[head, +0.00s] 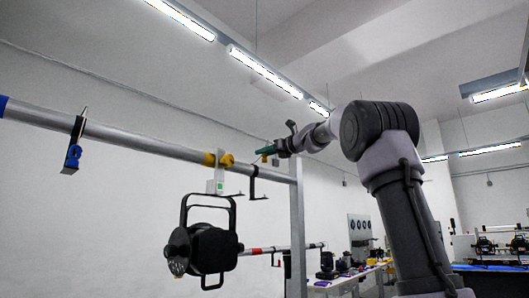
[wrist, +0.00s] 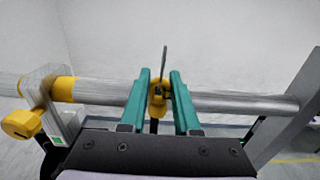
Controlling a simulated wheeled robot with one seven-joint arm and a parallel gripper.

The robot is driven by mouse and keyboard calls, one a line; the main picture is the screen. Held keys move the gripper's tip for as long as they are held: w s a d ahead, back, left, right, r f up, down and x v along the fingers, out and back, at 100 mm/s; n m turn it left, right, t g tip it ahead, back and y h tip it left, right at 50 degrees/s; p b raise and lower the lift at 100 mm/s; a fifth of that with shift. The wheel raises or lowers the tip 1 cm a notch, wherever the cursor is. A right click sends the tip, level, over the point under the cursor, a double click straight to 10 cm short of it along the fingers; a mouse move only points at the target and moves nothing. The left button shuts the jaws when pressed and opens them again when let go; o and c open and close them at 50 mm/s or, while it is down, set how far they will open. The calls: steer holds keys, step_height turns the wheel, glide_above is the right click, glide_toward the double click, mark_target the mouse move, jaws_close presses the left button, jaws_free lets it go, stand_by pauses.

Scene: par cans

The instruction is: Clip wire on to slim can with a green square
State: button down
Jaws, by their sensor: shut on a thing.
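A black can (head: 212,248) hangs in its yoke from the pipe (head: 130,137) by a yellow clamp (head: 218,159). A pale block with a small green square (head: 219,187) sits below that clamp; the square also shows at the lower left of the wrist view (wrist: 57,140). My gripper (head: 264,151) is at the pipe, right of the clamp. In the wrist view its teal fingers (wrist: 158,85) are shut on a small yellow piece with a thin dark upright part, seemingly the wire's clip (wrist: 157,97). It overlaps the pipe; contact cannot be told. The rest of the wire is unclear.
A black hook-shaped piece (head: 254,184) hangs from the pipe close to my gripper. A blue clamp (head: 73,154) is farther left on the pipe. A grey upright post (head: 297,230) stands at the right. A table with objects (head: 340,279) is behind.

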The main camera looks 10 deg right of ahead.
steer(key=shift+f, duration=1.1)
steer(key=shift+f, duration=0.35)
steer(key=shift+f, duration=3.8)
steer(key=shift+s+a, duration=0.1)
steer(key=shift+s+a+f, duration=0.1)
steer(key=shift+s+a, duration=1.05)
steer(key=shift+a, duration=0.4)
steer(key=shift+s+a+f, duration=0.1)
steer(key=shift+s+a, duration=1)
steer(key=shift+a, duration=0.5)
steer(key=shift+s+a, duration=1.15)
steer(key=shift+a, duration=0.5)
steer(key=shift+f, duration=0.25)
